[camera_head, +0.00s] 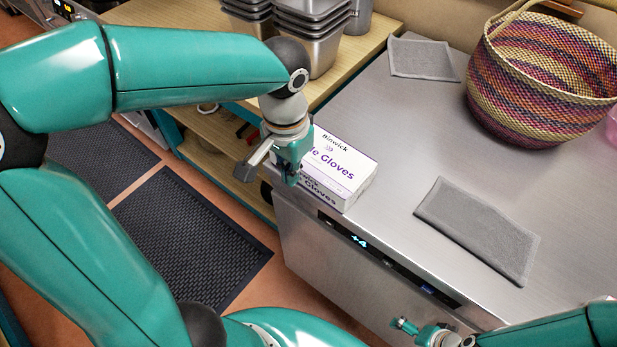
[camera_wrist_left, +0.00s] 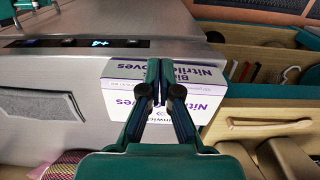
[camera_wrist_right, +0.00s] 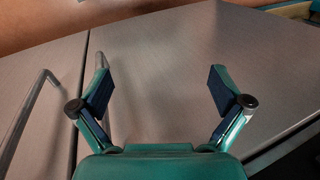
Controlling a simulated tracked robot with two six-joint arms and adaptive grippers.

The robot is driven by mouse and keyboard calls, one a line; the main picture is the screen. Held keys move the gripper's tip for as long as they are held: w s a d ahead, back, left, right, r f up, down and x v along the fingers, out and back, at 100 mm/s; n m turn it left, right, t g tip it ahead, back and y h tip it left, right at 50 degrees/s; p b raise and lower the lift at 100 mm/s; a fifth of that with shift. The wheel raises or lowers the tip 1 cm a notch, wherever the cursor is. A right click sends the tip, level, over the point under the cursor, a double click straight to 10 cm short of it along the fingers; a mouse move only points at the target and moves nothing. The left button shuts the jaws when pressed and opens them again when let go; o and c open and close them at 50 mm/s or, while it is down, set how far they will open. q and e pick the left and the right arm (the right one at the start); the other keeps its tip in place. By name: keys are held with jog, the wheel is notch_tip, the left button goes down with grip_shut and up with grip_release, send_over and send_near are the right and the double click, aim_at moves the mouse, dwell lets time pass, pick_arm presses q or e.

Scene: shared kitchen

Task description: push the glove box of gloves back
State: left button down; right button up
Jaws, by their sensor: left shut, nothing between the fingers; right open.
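The glove box (camera_head: 345,165), white with purple lettering, sits on the steel counter at its front left corner. Its front side looks to stick out a little past the counter's front edge. My left gripper (camera_head: 292,172) is shut and empty, with its fingertips at the front left of the box. In the left wrist view the closed fingers (camera_wrist_left: 158,75) lie in front of the box (camera_wrist_left: 205,80) and hide part of it; I cannot tell whether they touch it. My right gripper (camera_wrist_right: 160,85) is open and empty, low in front of the steel cabinet doors.
The steel counter (camera_head: 405,150) is clear behind the box. Grey cloths lie at the right (camera_head: 480,228) and back (camera_head: 423,58). A striped woven basket (camera_head: 540,80) stands at the back right. Metal pans (camera_head: 312,45) stand on the wooden shelf unit at the left.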

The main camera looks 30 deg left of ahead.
aim_at(304, 187)
pick_arm(q)
jog(key=w+f, duration=0.1)
jog(key=f, duration=0.2)
jog(key=w+f+p, duration=0.1)
jog(key=f, duration=0.2)
jog(key=w+f, duration=0.1)
jog(key=f, duration=0.2)
jog(key=shift+w+d+f, duration=0.1)
jog(key=shift+d, duration=0.05)
jog(key=shift+w+f+p, duration=0.1)
jog(key=shift+w+p, duration=0.2)
pick_arm(e)
jog(key=shift+v, duration=0.85)
jog(key=shift+a, duration=0.2)
